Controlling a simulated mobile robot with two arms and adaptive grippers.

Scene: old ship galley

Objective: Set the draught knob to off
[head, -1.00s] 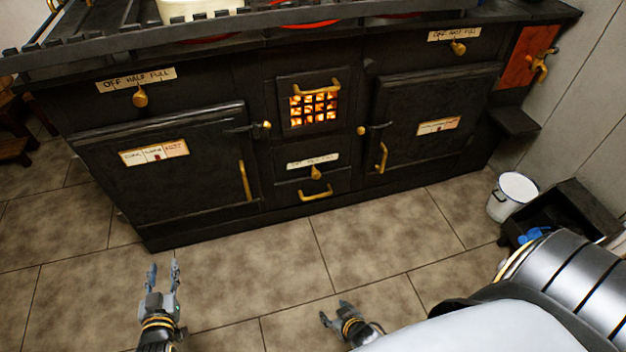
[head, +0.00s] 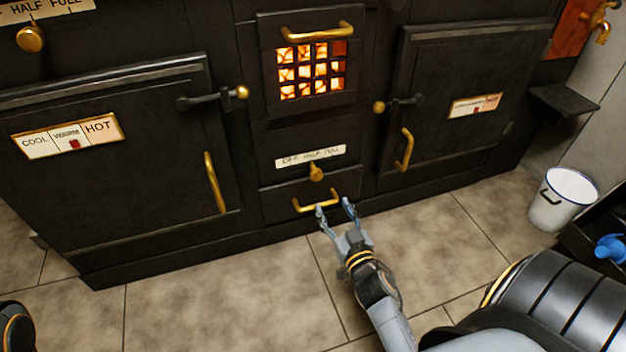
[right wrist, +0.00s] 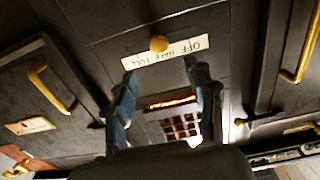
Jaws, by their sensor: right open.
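The small brass knob (head: 316,173) sits low in the middle of the black stove, under a white plate (head: 310,157) lettered OFF, HALF, FULL. It is below the fire grate and most likely the draught knob. Its exact setting is hard to read. My right gripper (head: 334,207) is open and empty, just below and in front of the knob, by the drawer handle. In the right wrist view, the knob (right wrist: 158,43) and plate (right wrist: 190,48) appear upside down beyond and between the open fingers (right wrist: 163,85). Only part of my left arm shows at the lower left corner.
A brass drawer handle (head: 317,204) is right behind the right fingertips. The glowing grate (head: 312,72) is above. Oven doors with brass handles flank it. Another brass knob (head: 30,39) is at upper left. A white bucket (head: 563,199) stands at right. The tiled floor ahead is clear.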

